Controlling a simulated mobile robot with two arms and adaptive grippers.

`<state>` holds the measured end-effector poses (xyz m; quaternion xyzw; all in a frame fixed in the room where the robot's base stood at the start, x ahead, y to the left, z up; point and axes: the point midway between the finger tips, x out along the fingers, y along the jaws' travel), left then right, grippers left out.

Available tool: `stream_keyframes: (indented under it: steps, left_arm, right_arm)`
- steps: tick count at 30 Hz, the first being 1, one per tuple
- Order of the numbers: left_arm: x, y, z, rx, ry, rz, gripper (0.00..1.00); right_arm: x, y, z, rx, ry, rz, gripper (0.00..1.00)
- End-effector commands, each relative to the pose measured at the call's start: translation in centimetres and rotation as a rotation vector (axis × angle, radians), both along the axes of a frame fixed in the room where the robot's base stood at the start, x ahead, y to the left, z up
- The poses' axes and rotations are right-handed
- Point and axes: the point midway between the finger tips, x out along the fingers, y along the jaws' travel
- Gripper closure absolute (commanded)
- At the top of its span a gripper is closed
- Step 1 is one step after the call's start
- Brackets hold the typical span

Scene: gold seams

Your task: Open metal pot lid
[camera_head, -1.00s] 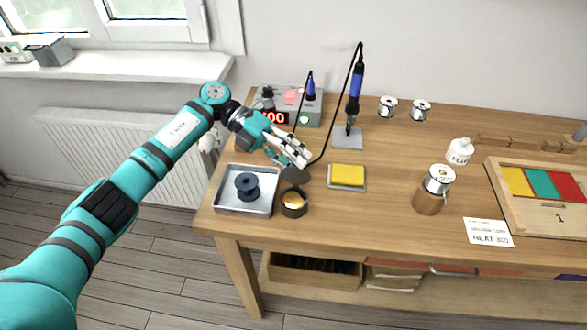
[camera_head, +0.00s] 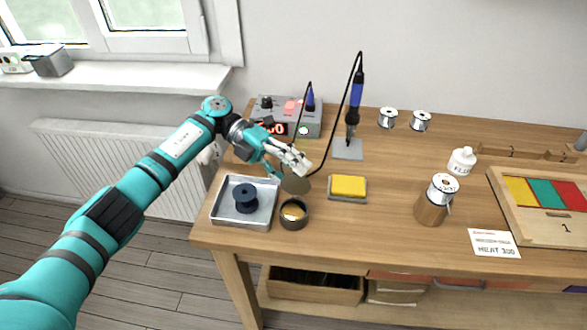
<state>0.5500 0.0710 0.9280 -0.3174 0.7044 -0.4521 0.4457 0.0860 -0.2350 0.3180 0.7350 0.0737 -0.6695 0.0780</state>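The small dark metal pot (camera_head: 294,221) stands near the table's front left, just right of the metal tray. It is uncovered, and something golden shows inside. Its round dark lid (camera_head: 296,185) stands tilted up at the pot's back edge, with its broad face towards me. My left gripper (camera_head: 293,163) is just above and behind the lid, its fingertips close to the lid's upper edge. I cannot tell whether they touch or grip it. My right gripper is not in view.
A metal tray (camera_head: 262,216) with a dark blue spool (camera_head: 246,197) sits left of the pot. A yellow sponge (camera_head: 349,186) lies to the right. A soldering station (camera_head: 311,124) and an iron in its stand (camera_head: 348,149) are behind. The table's front middle is clear.

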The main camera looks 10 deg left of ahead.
Motion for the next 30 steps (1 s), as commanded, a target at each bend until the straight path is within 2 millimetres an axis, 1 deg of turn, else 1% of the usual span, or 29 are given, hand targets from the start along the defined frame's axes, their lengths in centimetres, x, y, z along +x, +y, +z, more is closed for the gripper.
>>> stream_keyframes:
  steps: [14,18,20,23,30]
  left_arm:
    - [0.1,-0.1,0.4,-0.004,-0.006,0.002,0.59]
    - [0.4,0.3,0.6,-0.005,-0.007,0.004,0.59]
    - [0.7,0.8,0.8,-0.004,-0.008,0.004,0.59]
    - [1.4,2.3,1.4,-0.004,-0.008,0.007,0.59]
    - [3.6,7.0,3.3,-0.003,-0.005,0.007,0.59]
  right_arm:
    - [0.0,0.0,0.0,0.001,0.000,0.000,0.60]
    - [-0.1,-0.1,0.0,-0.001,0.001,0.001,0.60]
    - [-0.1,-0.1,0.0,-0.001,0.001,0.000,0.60]
    - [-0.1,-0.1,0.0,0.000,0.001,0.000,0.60]
    - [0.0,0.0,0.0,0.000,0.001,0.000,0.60]
